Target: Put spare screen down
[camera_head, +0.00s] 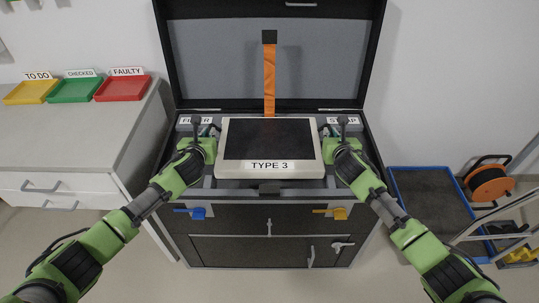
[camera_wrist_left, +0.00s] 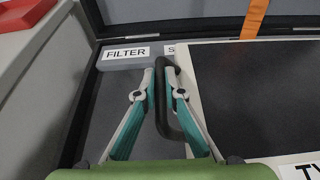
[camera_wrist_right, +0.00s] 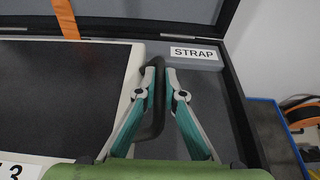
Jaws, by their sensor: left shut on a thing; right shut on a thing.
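The spare screen (camera_head: 308,172), a cream-framed panel with a dark face labelled TYPE 3, is level at the open black case (camera_head: 375,150). My left gripper (camera_head: 206,136) is shut on the screen's left black handle, which also shows in the left wrist view (camera_wrist_left: 178,128). My right gripper (camera_head: 334,136) is shut on its right black handle, seen in the right wrist view (camera_wrist_right: 158,118). The screen hides most of the grey foam inside the case. I cannot tell whether its underside touches the foam.
An orange strap (camera_head: 270,82) hangs from the raised lid (camera_head: 220,60). FILTER (camera_head: 195,120) and STRAP (camera_head: 343,120) labels flank the screen. Yellow (camera_head: 30,92), green (camera_head: 75,90) and red (camera_head: 122,88) trays sit on the left counter. A blue-edged cart (camera_head: 432,205) and cable reel (camera_head: 488,183) stand right.

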